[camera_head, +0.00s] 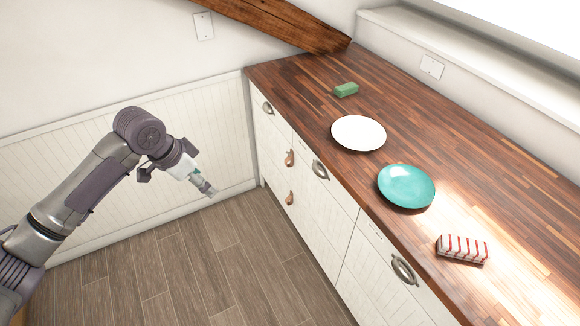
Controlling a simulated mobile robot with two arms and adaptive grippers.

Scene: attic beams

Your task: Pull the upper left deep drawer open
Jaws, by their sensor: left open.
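The white cabinet has metal cup handles along its top row and two brown handles lower on its left part. The upper brown handle (289,158) seems to belong to the upper left deep drawer, whose front looks closed. The lower brown handle (290,198) sits beneath it. The drawer edges are faint. My left gripper (208,189) is open and empty, in the air left of the cabinet, apart from both handles. My right gripper is out of view.
The wooden counter (310,85) holds a green block (346,90), a white plate (358,133), a teal plate (406,186) and a red-striped item (463,249). A beam (285,22) slopes down to its back. The floor (225,270) before the drawers is clear.

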